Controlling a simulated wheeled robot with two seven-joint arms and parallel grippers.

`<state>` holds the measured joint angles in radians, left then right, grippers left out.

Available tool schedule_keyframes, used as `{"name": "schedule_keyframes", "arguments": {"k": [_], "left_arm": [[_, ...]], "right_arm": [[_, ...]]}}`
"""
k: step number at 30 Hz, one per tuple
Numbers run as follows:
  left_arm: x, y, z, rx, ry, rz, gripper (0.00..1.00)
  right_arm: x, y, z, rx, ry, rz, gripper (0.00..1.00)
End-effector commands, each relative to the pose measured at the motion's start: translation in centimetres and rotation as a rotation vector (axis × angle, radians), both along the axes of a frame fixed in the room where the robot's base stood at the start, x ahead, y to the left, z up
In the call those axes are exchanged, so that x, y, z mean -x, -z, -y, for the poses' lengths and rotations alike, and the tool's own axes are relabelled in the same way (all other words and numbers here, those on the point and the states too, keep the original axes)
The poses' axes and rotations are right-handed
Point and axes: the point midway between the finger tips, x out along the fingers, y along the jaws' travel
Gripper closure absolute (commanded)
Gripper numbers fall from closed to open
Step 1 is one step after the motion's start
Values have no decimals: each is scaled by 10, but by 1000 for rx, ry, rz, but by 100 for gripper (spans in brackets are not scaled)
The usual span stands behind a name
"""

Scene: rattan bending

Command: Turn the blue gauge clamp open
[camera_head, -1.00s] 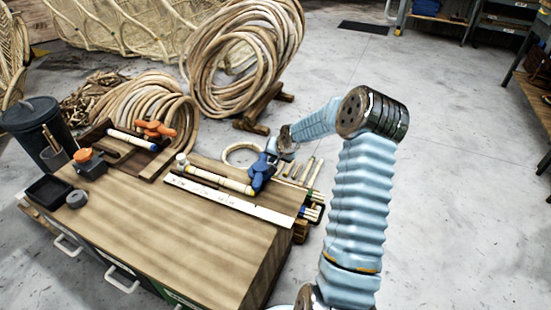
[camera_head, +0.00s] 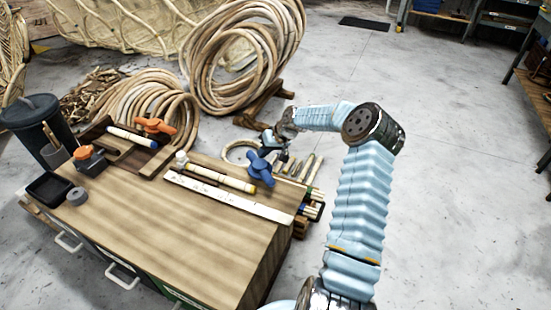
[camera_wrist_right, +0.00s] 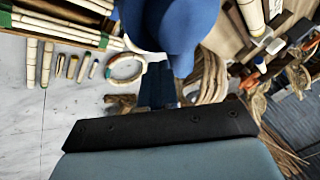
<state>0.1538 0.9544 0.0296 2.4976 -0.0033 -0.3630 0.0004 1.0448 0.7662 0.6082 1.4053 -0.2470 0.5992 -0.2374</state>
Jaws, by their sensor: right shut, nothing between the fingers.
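The blue gauge clamp (camera_head: 261,167) stands at the right end of the bench top, by the end of a pale rattan rod (camera_head: 220,178). It also fills the top middle of the right wrist view (camera_wrist_right: 180,35), close to the camera. My right gripper (camera_head: 273,148) is just behind the clamp, very near it, shut with nothing held. Whether it touches the clamp I cannot tell. The fingertips are partly hidden behind the clamp. My left gripper is not in view.
A white ruler (camera_head: 228,197) lies before the rod. An orange clamp (camera_head: 155,126) and a black tray (camera_head: 49,188) are at the left. Short rods (camera_head: 306,168) and a rattan ring (camera_head: 240,152) lie near the clamp. The bench front is clear.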

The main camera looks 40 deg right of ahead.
Motion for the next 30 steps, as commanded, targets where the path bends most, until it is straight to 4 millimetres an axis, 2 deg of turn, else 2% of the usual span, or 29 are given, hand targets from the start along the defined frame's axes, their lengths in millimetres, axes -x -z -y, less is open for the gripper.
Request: {"name": "schedule_keyframes", "arguments": {"k": [9,18,30], "left_arm": [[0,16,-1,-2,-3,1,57],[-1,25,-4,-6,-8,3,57],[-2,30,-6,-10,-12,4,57]], "right_arm": [[-14,3,-13,0,-294,2,100],[-20,2,-23,1,-511,2,100],[-22,1,-30,1,-514,0,100]]}}
